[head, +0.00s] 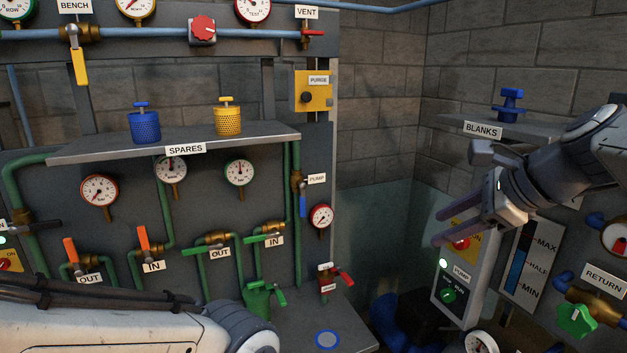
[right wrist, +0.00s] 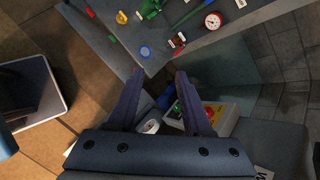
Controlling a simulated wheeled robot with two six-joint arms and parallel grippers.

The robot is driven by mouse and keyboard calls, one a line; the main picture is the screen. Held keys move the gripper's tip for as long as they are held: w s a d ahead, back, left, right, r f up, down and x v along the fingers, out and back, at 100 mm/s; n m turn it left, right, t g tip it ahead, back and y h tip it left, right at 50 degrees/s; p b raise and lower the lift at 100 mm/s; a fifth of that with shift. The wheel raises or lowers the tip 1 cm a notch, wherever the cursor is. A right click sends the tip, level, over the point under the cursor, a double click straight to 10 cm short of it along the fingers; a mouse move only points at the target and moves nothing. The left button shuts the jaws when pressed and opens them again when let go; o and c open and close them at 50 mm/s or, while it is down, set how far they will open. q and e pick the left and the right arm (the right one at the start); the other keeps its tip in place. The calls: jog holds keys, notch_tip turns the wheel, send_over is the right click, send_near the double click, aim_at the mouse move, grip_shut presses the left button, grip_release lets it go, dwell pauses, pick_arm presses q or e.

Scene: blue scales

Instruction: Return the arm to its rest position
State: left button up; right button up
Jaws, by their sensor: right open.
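My right arm (head: 545,165) comes in from the right edge in the head view, in front of the wall below the BLANKS shelf. Its right gripper (head: 440,228) points left, with its two fingers apart and nothing between them. The fingers overlap the top of the pump control box in the picture; I cannot tell the gap in depth. In the right wrist view the same gripper (right wrist: 159,74) shows both fingers spread and empty, above the bench edge and floor. My left arm (head: 120,330) lies across the lower left of the head view; its gripper is out of the picture.
The PUMP box (head: 464,275), level gauge (head: 529,265) and green RETURN valve (head: 577,320) are close to the right arm. The BLANKS shelf (head: 540,128) holds a blue fitting (head: 510,104). The SPARES shelf (head: 245,138) holds blue and yellow strainers. Bare wall fills the middle.

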jog(key=s+a+f+n+g+b, duration=0.25)
jog(key=s+a+f+n, duration=0.25)
jog(key=a+f+n, duration=0.3)
jog(key=s+a+f+n+g+b, duration=0.25)
jog(key=s+a+f+n, duration=0.35)
jog(key=f, duration=0.5)
pick_arm(q)
notch_tip(320, 180, down, 9)
jog(key=b, duration=0.3)
pick_arm(e)
jog(key=s+a+f+n+g+h, duration=0.2)
jog(key=s+f+n+h, duration=0.1)
jog(key=s+f+n, duration=0.8)
jog(key=n, duration=0.4)
jog(key=shift+a+f+h, duration=0.4)
jog(key=shift+s, duration=0.1)
